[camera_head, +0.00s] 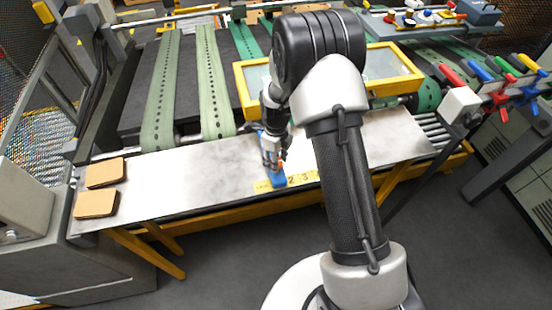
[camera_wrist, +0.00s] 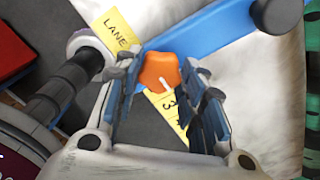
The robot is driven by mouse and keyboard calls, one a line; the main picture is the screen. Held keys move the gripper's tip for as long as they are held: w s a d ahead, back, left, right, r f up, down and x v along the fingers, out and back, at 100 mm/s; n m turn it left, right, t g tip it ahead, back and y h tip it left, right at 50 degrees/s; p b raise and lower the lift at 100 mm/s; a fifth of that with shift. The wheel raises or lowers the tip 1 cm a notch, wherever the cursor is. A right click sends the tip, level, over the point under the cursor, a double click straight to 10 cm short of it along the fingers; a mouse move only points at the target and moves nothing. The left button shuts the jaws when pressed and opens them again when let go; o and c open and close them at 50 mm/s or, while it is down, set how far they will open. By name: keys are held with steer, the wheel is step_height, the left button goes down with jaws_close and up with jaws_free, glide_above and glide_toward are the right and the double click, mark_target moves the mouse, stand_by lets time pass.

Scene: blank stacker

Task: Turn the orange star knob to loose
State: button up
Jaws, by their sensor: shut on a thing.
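The orange star knob (camera_wrist: 158,72) sits between my fingertips in the wrist view, with a short white mark on its lower side. My gripper (camera_wrist: 161,75) is shut on it, a finger on each side. A blue bar (camera_wrist: 215,38) runs beside and under the knob toward the upper right, ending at a dark round part. In the head view my gripper (camera_head: 274,162) points down at the blue piece (camera_head: 277,181) on the front metal table. The knob is mostly hidden there by the fingers.
A yellow numbered strip (camera_wrist: 113,32), marked LANE, lies beside the knob. The metal table (camera_head: 200,167) is bare to the left, up to two tan blocks (camera_head: 97,204). A yellow-framed window (camera_head: 393,68) and green belts (camera_head: 165,90) stand behind. Colored levers (camera_head: 497,75) are at right.

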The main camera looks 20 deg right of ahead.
steer(key=n+b, duration=0.2)
steer(key=n, duration=0.2)
steer(key=shift+f+b, duration=0.1)
steer(key=shift+b, duration=0.25)
steer(key=n+b, duration=0.2)
steer(key=n, duration=0.3)
steer(key=n+b, duration=0.2)
steer(key=n, duration=0.3)
steer(key=shift+n+b, duration=0.4)
steer(key=shift+n, duration=1.5)
steer(key=o, duration=1.1)
step_height(320, 180, up, 12)
steer(key=shift+r, duration=0.1)
